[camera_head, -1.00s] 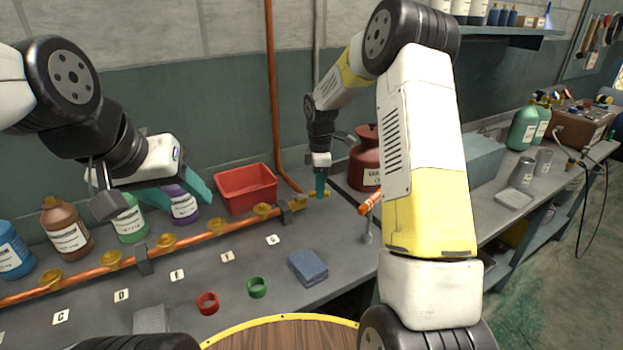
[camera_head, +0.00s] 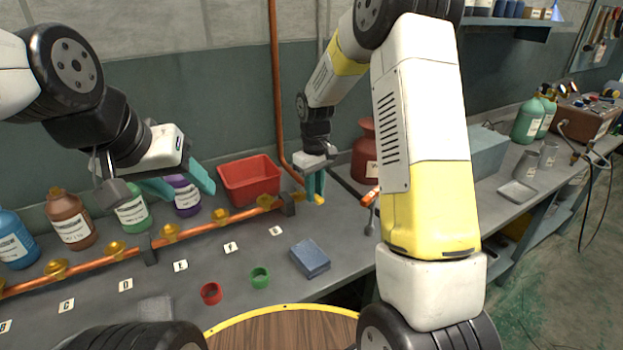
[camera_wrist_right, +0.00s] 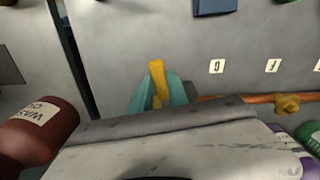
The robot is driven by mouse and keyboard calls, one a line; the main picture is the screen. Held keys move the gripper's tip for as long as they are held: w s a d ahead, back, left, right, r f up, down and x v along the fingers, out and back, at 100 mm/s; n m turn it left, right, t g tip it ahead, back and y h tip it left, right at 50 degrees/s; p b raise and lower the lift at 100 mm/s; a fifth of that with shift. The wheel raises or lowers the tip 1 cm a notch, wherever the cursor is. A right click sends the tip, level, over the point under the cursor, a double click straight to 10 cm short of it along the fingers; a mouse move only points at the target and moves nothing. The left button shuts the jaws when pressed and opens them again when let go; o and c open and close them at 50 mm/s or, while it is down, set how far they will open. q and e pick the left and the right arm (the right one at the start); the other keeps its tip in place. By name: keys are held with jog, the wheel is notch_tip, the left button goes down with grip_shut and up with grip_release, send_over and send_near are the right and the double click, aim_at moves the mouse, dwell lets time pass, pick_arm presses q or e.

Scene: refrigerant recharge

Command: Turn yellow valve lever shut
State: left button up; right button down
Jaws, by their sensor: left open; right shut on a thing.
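The yellow valve lever (camera_head: 319,199) is at the right end of the copper pipe, near the table's back. My right gripper (camera_head: 316,186) is shut on it from above, one teal finger on each side. In the right wrist view the lever (camera_wrist_right: 156,68) sticks out past the fingers (camera_wrist_right: 160,92), pointing across the line of the copper pipe (camera_wrist_right: 240,98). The fingers and wrist hide the valve body. My left gripper (camera_head: 180,183) is open and empty, above the bottles at the left.
A red bin (camera_head: 249,181) stands behind the pipe, and a dark red jug (camera_head: 364,155) stands right of my right gripper. A blue block (camera_head: 310,259), a red ring (camera_head: 211,293) and a green ring (camera_head: 260,277) lie in front on the grey table.

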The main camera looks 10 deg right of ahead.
jog(key=shift+s+a+m, duration=0.3)
jog(key=shift+a+m, duration=0.35)
jog(key=shift+m, duration=0.55)
jog(key=c, duration=1.3)
grip_release()
jog(key=shift+r, duration=0.1)
notch_tip(320, 180, up, 8)
jog(key=shift+f, duration=0.15)
